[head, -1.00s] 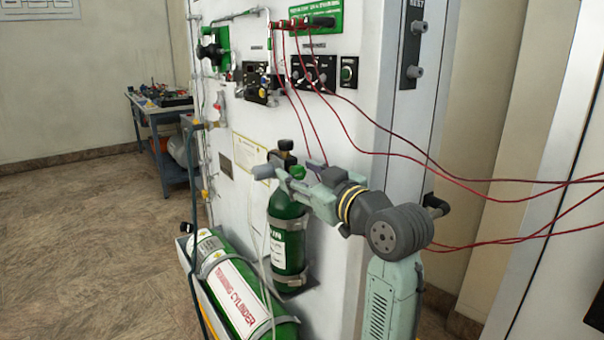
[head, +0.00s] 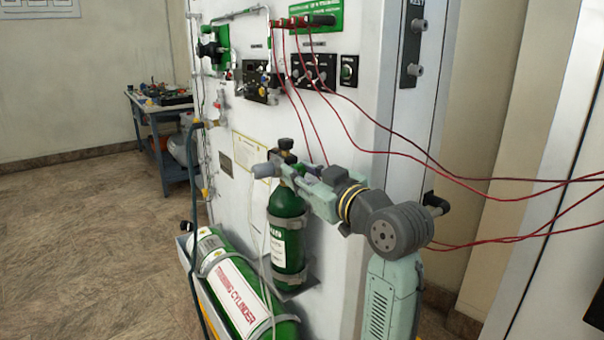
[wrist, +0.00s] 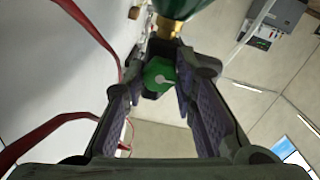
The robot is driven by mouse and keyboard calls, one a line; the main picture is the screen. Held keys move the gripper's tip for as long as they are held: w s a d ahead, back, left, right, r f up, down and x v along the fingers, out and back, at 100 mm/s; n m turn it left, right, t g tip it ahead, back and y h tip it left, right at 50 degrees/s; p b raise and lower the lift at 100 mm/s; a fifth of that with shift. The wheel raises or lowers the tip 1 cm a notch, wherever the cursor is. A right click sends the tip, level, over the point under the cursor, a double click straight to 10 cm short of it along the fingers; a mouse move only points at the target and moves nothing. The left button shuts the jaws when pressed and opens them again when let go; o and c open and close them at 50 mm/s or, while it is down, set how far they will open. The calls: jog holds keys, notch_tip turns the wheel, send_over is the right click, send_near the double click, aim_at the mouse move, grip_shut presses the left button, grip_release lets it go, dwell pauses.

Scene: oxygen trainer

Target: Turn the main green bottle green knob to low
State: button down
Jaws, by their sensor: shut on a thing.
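The main green bottle (head: 288,240) stands upright, strapped to the white panel, with a black knob (head: 286,144) on top. My gripper (head: 280,170) is at the bottle's neck, reaching in from the right. In the wrist view, my gripper (wrist: 160,88) has its two dark ridged fingers on either side of the green knob (wrist: 156,72), shut on it. The knob carries a white pointer that points right in that view. The bottle's dark green body shows at the top of the wrist view (wrist: 182,8). In the head view, the gripper mostly hides the green knob.
A green training cylinder (head: 240,295) lies low in front of the panel. Red hoses (head: 375,132) hang from the upper green manifold across to the right, and one passes close to my gripper in the wrist view (wrist: 75,15). A workbench (head: 160,105) stands at the back left. The floor at left is clear.

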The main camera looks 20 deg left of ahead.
jog(key=m+p, duration=0.3)
jog(key=m, duration=0.1)
jog(key=shift+r, duration=0.2)
jog(key=m+p, duration=0.4)
jog(key=m, duration=0.1)
jog(key=shift+m, duration=0.3)
jog(key=m+p, duration=0.2)
jog(key=m, duration=0.1)
jog(key=shift+m, duration=0.3)
jog(key=shift+f+m, duration=0.2)
jog(key=shift+m, duration=2.1)
jog(key=c, duration=1.3)
grip_release()
